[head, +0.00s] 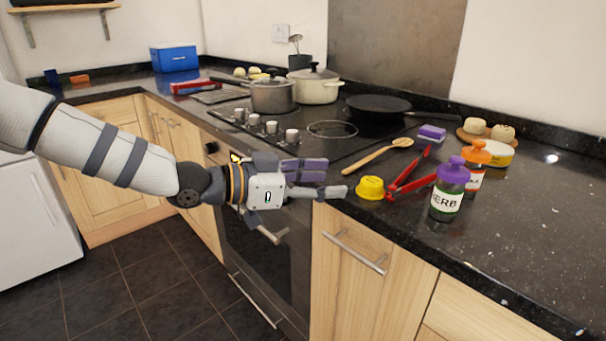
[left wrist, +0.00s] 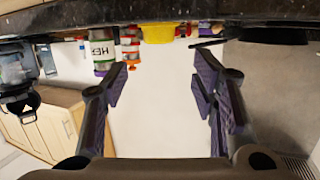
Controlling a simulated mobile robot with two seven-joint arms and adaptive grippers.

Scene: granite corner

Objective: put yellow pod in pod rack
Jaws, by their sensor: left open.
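The yellow pod (head: 370,188) sits on the dark granite counter near its front edge, right of the stove. My left gripper (head: 330,180) is open and empty just left of the pod, fingers pointing at it, with a small gap between. In the left wrist view, which looks upside down, the pod (left wrist: 158,33) shows beyond and between the open fingers (left wrist: 160,85). I cannot pick out a pod rack with certainty in either view.
Red tongs (head: 408,182) lie close right of the pod, and a wooden spoon (head: 375,153) lies behind it. A herb jar (head: 450,188) and an orange-capped jar (head: 476,163) stand to the right. Pots (head: 273,96) and a pan (head: 378,106) are behind. The front right counter is clear.

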